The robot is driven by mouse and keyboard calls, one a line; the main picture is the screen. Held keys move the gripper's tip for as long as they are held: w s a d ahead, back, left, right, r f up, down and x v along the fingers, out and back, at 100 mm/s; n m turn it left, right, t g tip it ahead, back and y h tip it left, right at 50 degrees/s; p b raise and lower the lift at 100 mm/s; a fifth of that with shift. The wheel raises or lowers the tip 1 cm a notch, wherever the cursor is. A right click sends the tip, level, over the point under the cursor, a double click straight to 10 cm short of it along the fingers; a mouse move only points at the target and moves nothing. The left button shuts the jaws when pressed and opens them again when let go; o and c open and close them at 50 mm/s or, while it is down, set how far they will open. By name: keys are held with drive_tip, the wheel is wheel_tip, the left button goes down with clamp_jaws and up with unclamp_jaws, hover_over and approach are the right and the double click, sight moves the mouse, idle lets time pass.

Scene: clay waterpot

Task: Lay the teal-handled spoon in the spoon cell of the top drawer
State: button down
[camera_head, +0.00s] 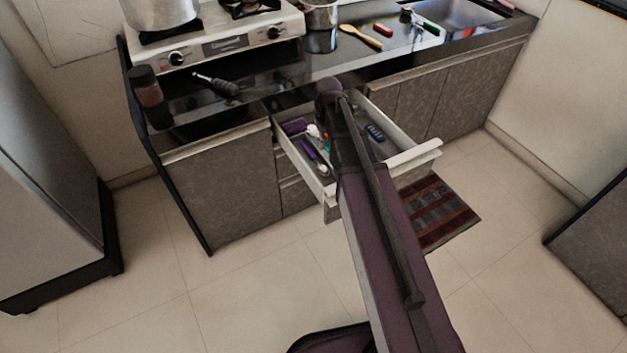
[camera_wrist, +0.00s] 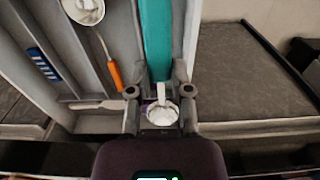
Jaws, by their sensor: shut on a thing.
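The teal-handled spoon (camera_wrist: 157,40) shows in the wrist view, its wide teal handle pointing away from the wrist and its pale bowl close to it. My gripper (camera_wrist: 158,94) is shut on it around the pale neck near the bowl. The spoon is over the open top drawer (camera_head: 408,156), along a pale drawer wall; I cannot tell whether it touches the drawer floor. In the wrist view, an orange-handled utensil (camera_wrist: 115,75) with a round white head lies left of it. In the head view my arm hides the drawer's middle and my gripper.
Purple-handled utensils (camera_head: 309,150) lie in the drawer's left part and a blue item (camera_head: 375,132) in its right part. The counter above holds a stove (camera_head: 225,40), a steel pot (camera_head: 321,18) and a wooden spoon (camera_head: 361,37). A striped mat (camera_head: 440,213) lies on the floor.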

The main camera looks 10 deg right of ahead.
drive_tip(key=b, duration=0.3)
hover_over(324, 176)
drive_tip(key=shift+s+f, duration=0.1)
drive_tip(key=shift+f, duration=2.1)
wheel_tip(324, 176, down, 6)
drive_tip(key=b, duration=0.6)
drive_tip(key=shift+f, duration=0.1)
drive_tip(key=shift+f+b, duration=1.9)
drive_tip(key=shift+b, duration=0.2)
drive_tip(key=shift+f, duration=0.25)
drive_tip(key=c, duration=0.8)
unclamp_jaws()
